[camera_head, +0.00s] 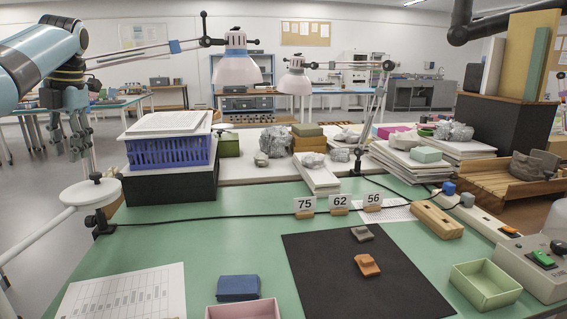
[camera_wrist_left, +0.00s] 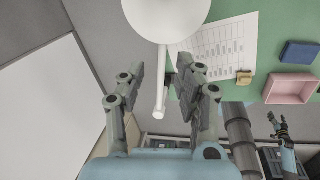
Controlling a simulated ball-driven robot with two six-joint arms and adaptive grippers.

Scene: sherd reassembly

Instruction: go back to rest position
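My left gripper (camera_head: 82,135) hangs at the upper left of the head view, high and left of the green table, well away from the sherds. In the left wrist view its two fingers (camera_wrist_left: 165,78) stand apart with nothing between them. My right gripper (camera_wrist_left: 278,122) is small at the lower right of the left wrist view; its opening is unclear. It does not show in the head view. A grey sherd (camera_head: 362,233) and an orange-brown sherd (camera_head: 367,265) lie apart on the black mat (camera_head: 325,285).
A white lamp (camera_head: 85,192) on an arm stands near the table's left edge, below my left gripper. A blue basket (camera_head: 168,151) sits on a black box behind it. A blue block (camera_head: 238,287), a pink tray (camera_head: 243,310) and a green tray (camera_head: 485,284) line the front.

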